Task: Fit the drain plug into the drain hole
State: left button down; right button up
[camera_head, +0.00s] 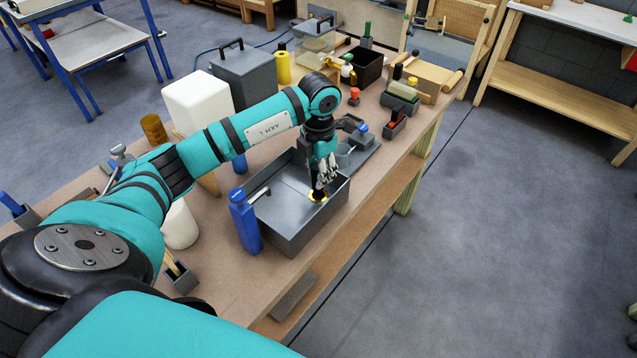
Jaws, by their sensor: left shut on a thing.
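My left gripper (326,172) points down inside the grey metal basin (283,234), near its right end. It is shut on a small dark piece, the drain plug (319,194). The plug is at a brass-coloured ring, the drain hole (315,200), in the basin floor. From this view I cannot tell whether the plug sits in the hole or just above it. The fingers and plug hide part of the ring. My right gripper is not in view.
A blue bottle (245,222) stands close against the basin's left end. A white block (198,105), a grey box (243,75) and a yellow bottle (282,66) stand behind. The floor to the right is clear.

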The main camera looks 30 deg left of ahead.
pick_arm(q)
notch_tip(320, 180, down, 4)
jog(key=shift+f+p, duration=0.15)
jog(key=shift+p, duration=0.45)
jog(key=shift+f, duration=0.1)
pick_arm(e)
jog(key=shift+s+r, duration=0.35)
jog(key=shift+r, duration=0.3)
pick_arm(q)
jog(key=shift+f+b, duration=0.2)
jog(key=shift+b, duration=0.1)
jog(key=c, duration=1)
grip_release()
jog(key=shift+r, duration=0.1)
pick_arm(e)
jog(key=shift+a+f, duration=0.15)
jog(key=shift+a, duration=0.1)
